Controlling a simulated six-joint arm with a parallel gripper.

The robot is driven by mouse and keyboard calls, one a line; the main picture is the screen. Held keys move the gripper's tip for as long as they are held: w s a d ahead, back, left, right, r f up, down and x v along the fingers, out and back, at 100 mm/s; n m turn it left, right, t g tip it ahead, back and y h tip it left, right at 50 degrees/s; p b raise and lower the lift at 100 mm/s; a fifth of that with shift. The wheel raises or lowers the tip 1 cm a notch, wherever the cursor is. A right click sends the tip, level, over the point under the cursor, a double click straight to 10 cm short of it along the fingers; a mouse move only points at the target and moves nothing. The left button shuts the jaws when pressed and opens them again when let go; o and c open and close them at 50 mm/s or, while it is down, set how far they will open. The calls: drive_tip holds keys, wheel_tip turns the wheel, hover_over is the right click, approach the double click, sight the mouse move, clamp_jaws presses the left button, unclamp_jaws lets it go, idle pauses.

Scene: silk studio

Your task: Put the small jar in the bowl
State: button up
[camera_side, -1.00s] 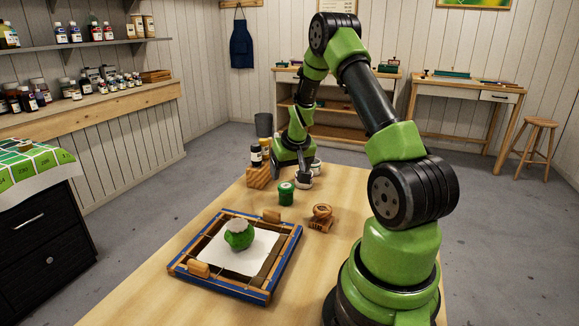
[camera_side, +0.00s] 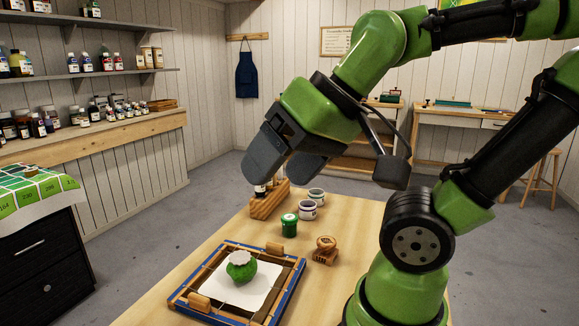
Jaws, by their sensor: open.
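A small green jar (camera_side: 289,225) with a pale label stands upright on the table. Two small pale open cups (camera_side: 308,210) stand just behind it; I cannot tell whether either is the bowl. A rounded green vessel (camera_side: 241,271) with a crumpled pale top sits on white cloth in the frame; I cannot tell if it is the bowl or a covered jar. My gripper (camera_side: 274,178) is open, with its dark fingers apart and nothing seen between them. It is raised above the back of the table, up and left of the cups, and hides part of the rack behind.
A wooden rack (camera_side: 266,204) with a dark bottle stands at the table's back left. A blue-edged wooden frame (camera_side: 271,303) lies at the front with wooden blocks on it. A wooden stamp-like piece (camera_side: 325,249) stands right of the jar. Bare tabletop (camera_side: 345,213) shows at the right.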

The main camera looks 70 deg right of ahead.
drive_tip(key=shift+o, duration=0.4)
drive_tip(key=shift+s+a, duration=0.3)
drive_tip(key=shift+s, duration=0.25)
drive_tip(key=m+g+h, duration=0.5)
drive_tip(key=m+h, duration=0.1)
drive_tip(key=m, duration=0.2)
hover_over(289, 217)
drive_tip(key=a, duration=0.7)
wheel_tip(289, 217, down, 15)
drive_tip(key=shift+m+g, duration=0.3)
drive_tip(key=shift+m, duration=0.4)
drive_tip(key=x, duration=0.3)
drive_tip(key=s+d+x, duration=0.1)
drive_tip(key=x, duration=0.7)
drive_tip(key=shift+s+d, duration=0.25)
drive_tip(key=shift+d, duration=0.1)
drive_tip(key=shift+s+x, duration=0.15)
drive_tip(key=shift+x, duration=1.4)
drive_tip(key=shift+s+x, duration=0.1)
drive_tip(key=shift+x, duration=1.45)
drive_tip(key=shift+d, duration=0.1)
